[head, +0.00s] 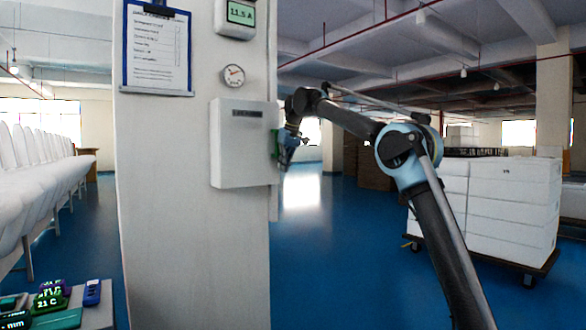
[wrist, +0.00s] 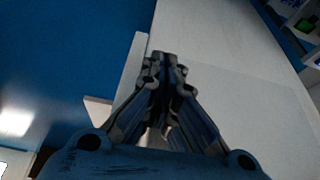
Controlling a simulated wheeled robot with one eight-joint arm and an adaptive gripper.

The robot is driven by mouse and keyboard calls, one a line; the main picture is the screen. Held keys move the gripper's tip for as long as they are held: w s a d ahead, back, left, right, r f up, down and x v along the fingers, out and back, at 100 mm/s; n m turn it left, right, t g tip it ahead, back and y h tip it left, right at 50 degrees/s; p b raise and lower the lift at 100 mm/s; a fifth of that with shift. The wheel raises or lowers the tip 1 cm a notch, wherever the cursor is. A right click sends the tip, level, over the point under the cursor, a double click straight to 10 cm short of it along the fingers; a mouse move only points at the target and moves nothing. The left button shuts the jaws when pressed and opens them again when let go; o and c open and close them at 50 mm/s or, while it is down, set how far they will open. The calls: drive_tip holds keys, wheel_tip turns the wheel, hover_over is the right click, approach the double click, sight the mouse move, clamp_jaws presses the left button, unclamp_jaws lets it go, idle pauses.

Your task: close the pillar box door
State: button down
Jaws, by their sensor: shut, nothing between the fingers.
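The pillar box (head: 240,150) is a white box with a dark label, on the front of the pale pillar in the head view. Its front looks flat and flush, but I cannot tell whether the door is fully shut. My gripper (head: 283,150) is at the box's right edge, partly hidden; I cannot tell whether it touches. In the wrist view my gripper (wrist: 165,62) is shut and empty, its fingertips in front of a broad white surface (wrist: 225,60). A narrow white edge and a small pale tab (wrist: 98,110) lie left of the fingers.
A gauge (head: 233,76), a green display (head: 240,13) and a clipboard (head: 157,50) are on the pillar (head: 190,260). A cart of white boxes (head: 510,205) stands right. White seats (head: 30,180) line the left. Small devices (head: 50,295) lie bottom left. Blue floor is open between pillar and cart.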

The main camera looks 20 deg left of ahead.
drive_tip(key=shift+w+a, duration=0.1)
drive_tip(key=shift+w, duration=0.1)
idle(0.4)
drive_tip(key=s+d+r, duration=0.5)
drive_tip(key=d+r, duration=0.2)
drive_tip(key=r, duration=0.2)
drive_tip(key=d+f+m+h, duration=0.1)
drive_tip(key=d+f+m, duration=0.25)
drive_tip(key=d, duration=1.45)
drive_tip(key=s+d+f+m, duration=0.1)
drive_tip(key=s+d+f, duration=0.2)
drive_tip(key=d+f, duration=0.35)
drive_tip(key=s+d+f+m, duration=0.1)
drive_tip(key=s+d+f, duration=0.25)
drive_tip(key=d, duration=0.65)
drive_tip(key=s+d+f+m+h, duration=0.2)
drive_tip(key=s+d+f+m, duration=0.1)
drive_tip(key=s+d+f, duration=1.3)
drive_tip(key=s+d+f+m, duration=0.1)
drive_tip(key=s+d+f, duration=0.1)
drive_tip(key=s+f, duration=0.2)
drive_tip(key=s+d+f, duration=0.2)
drive_tip(key=s+f, duration=0.2)
drive_tip(key=f, duration=0.6)
drive_tip(key=s+d+f+m, duration=0.1)
drive_tip(key=s+f, duration=0.3)
drive_tip(key=f, duration=0.3)
drive_tip(key=shift+s+d+f+m+h, duration=0.3)
drive_tip(key=shift+d+f+m, duration=0.05)
drive_tip(key=shift+d+f, duration=0.05)
